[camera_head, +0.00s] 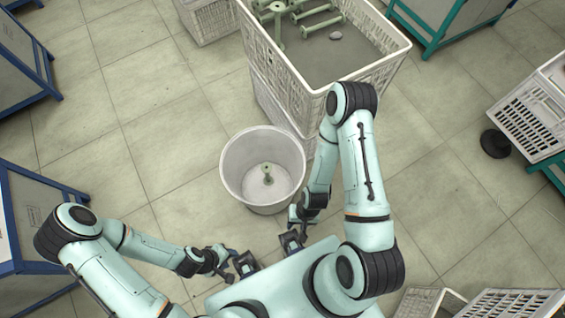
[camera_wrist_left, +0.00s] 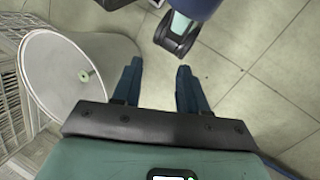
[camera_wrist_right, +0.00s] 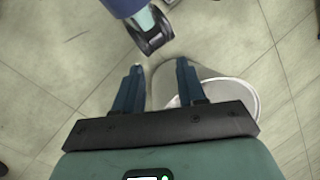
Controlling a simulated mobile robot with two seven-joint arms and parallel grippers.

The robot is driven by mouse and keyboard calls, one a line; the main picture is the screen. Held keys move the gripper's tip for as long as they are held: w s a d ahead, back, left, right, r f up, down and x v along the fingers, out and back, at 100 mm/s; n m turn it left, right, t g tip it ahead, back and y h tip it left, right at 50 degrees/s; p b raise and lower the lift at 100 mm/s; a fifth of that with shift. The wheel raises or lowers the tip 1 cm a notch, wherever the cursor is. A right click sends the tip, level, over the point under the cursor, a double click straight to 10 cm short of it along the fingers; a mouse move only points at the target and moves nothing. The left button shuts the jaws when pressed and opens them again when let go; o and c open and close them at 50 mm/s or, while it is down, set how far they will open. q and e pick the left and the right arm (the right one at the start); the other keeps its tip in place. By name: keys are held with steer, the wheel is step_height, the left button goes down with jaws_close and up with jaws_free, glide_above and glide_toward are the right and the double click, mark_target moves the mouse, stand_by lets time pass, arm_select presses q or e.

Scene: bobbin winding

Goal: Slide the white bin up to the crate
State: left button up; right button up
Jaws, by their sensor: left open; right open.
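The white bin (camera_head: 240,160) stands upright on the floor in the head view, with a green bobbin (camera_head: 267,173) inside it. The crate (camera_head: 318,108), white and slatted, stands just beyond the bin to the upper right; I cannot tell whether they touch. My left gripper (camera_head: 240,264) is open and empty below the bin. My right gripper (camera_head: 293,238) is open and empty below and right of the bin. The bin (camera_wrist_left: 45,75) is left of the left fingers (camera_wrist_left: 157,75) in the left wrist view. It shows partly behind the right fingers (camera_wrist_right: 158,68) in the right wrist view.
The crate sits on another crate and holds several green bobbins (camera_head: 320,24). Blue-framed furniture (camera_head: 28,225) stands at the left. A white slatted crate (camera_head: 530,115) and a black round object (camera_head: 495,143) are at the right. The tiled floor left of the bin is clear.

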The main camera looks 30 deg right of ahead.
steer(key=w+d+f+m+h+b, duration=0.2)
steer(key=w+d+f+m+b, duration=0.1)
steer(key=w+f+m+b, duration=0.3)
steer(key=m+t+h+b, duration=0.1)
steer(key=m+t+b, duration=0.1)
steer(key=m+b, duration=0.65)
glide_above(282, 200)
steer(key=f, duration=0.3)
steer(key=shift+s+d+f+p, duration=0.1)
steer(key=shift+d+f+p, duration=0.15)
steer(key=shift+p, duration=0.15)
steer(key=shift+r+m, duration=0.2)
steer(key=shift+m, duration=0.05)
arm_select(q)
steer(key=w+a+f+t, duration=0.1)
steer(key=w+f, duration=0.2)
steer(key=f, duration=1.1)
steer(key=shift+w+a+f+t+y, duration=0.2)
steer(key=shift+a+f+t+y, duration=0.1)
steer(key=shift+t+y, duration=0.1)
arm_select(e)
steer(key=shift+f, duration=0.1)
